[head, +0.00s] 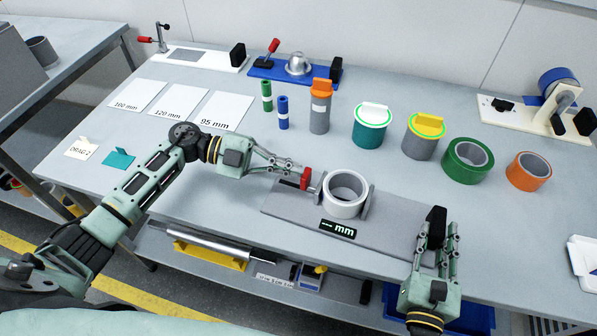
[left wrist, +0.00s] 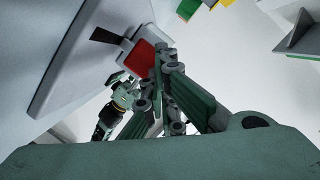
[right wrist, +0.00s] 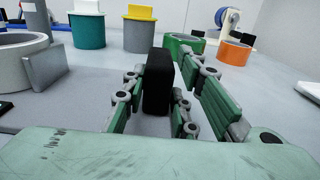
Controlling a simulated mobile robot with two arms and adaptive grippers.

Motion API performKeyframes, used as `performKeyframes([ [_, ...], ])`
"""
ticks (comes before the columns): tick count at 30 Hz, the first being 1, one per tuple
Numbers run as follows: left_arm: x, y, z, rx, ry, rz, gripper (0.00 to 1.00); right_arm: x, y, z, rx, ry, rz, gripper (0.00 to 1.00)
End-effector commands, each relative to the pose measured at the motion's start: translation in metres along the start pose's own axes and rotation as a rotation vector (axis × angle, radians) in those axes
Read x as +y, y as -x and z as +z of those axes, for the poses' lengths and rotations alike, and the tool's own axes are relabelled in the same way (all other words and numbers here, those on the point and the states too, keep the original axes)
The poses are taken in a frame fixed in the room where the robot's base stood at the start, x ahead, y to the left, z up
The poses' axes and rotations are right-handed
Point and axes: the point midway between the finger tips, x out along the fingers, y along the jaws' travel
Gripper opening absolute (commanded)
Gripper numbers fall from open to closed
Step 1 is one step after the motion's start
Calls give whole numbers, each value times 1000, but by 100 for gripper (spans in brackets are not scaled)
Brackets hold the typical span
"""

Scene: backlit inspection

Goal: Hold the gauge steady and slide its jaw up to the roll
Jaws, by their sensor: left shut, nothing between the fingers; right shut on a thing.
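The gauge (head: 395,229) is a long grey plate with a dark display (head: 338,229) showing dashes and "mm". A white roll (head: 345,211) sits on it between two grey jaws. The sliding jaw (head: 318,192), on the left, carries a red knob (head: 306,179); I cannot tell whether it touches the roll. My left gripper (head: 297,171) is shut and empty, its tips against or just beside the knob, which also shows in the left wrist view (left wrist: 139,58). My right gripper (head: 440,232) is shut on the black handle (right wrist: 157,80) at the gauge's right end.
Behind the gauge stand a teal container (head: 370,131), a grey container with a yellow top (head: 420,143), a green roll (head: 466,171) and an orange roll (head: 521,180). Labelled white cards (head: 180,101) lie at the back left. The table's front edge is close to the gauge.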

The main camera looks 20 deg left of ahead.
Motion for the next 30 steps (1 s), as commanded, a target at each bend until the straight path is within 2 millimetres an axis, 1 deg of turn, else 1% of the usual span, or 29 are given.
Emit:
performKeyframes([
  [1, 1, -1, 0, 3, 1, 1, 0, 2, 2, -5, 11, -8, 7, 0],
  [11, 1, 1, 1, 2, 1, 1, 0, 3, 2, -5, 11, -8, 7, 0],
  [14, 1, 6, 2, 1, 2, 1, 0, 2, 2, -5, 11, -8, 7, 0],
  [25, 0, 35, 12, -2, 1, 1, 0, 2, 2, -5, 11, -8, 5, 0],
  [30, 0, 39, 12, 2, 1, 0, 0, 2, 2, -5, 11, -7, 5, 0],
])
